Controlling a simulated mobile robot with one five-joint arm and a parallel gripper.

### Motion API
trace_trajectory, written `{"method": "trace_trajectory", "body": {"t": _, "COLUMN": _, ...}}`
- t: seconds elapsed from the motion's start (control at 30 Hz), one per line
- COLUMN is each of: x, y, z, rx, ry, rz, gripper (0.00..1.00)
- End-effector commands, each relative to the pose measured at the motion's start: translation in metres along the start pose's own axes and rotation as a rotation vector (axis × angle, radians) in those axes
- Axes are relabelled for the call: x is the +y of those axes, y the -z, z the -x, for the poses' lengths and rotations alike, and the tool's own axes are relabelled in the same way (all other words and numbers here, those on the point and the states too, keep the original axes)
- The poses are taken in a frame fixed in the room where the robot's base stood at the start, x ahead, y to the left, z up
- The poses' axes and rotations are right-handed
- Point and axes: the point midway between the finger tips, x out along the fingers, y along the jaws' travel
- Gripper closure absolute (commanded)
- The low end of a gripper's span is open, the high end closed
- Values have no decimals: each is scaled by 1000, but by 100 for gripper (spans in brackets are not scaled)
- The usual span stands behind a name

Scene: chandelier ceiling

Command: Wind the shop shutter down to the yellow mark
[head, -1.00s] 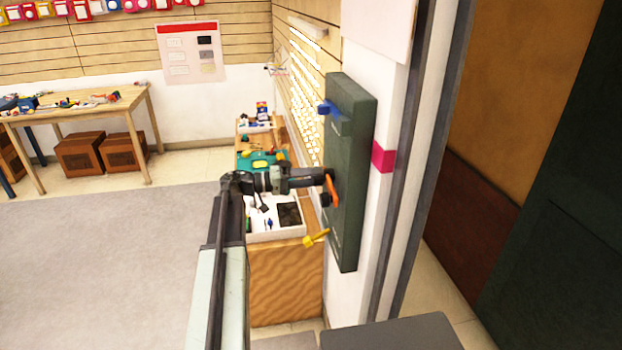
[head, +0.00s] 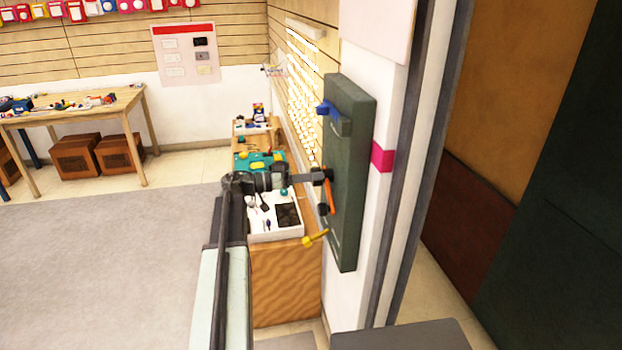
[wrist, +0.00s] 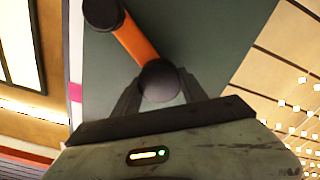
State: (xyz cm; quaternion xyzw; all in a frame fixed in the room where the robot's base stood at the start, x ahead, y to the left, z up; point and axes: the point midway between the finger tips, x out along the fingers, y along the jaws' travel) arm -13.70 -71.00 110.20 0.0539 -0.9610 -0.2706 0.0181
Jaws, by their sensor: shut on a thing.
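A dark green box (head: 350,170) is fixed upright on the white wall. On its face is a crank with an orange arm (head: 329,192) and dark ends. My gripper (head: 321,175) is shut on the crank's dark round knob, which shows between the fingers in the wrist view (wrist: 158,82). The orange arm also shows there (wrist: 135,40), running up left to the dark hub (wrist: 101,13). I cannot tell which part is the shutter.
A magenta band (head: 382,156) crosses the white post right of the box. A wooden bench (head: 285,275) with a white tray (head: 275,236) stands below and behind my arm. A table (head: 75,115) stands at the back left. Grey floor is clear at left.

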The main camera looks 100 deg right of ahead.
Motion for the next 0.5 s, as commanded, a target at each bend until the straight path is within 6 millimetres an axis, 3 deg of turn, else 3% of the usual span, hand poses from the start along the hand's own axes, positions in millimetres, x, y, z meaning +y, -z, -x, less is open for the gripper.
{"method": "trace_trajectory", "body": {"t": 0.3, "x": 1, "y": 0, "z": 0, "rx": -1, "ry": -5, "rz": -2, "gripper": 100}}
{"method": "trace_trajectory", "body": {"t": 0.33, "x": 0, "y": 0, "z": 0, "rx": -1, "ry": -5, "rz": -2, "gripper": 44}}
{"method": "trace_trajectory", "body": {"t": 0.4, "x": 0, "y": 0, "z": 1, "rx": -1, "ry": -4, "rz": -1, "gripper": 28}}
{"method": "trace_trajectory", "body": {"t": 0.5, "x": -1, "y": 0, "z": 3, "rx": 1, "ry": 0, "rz": -1, "gripper": 28}}
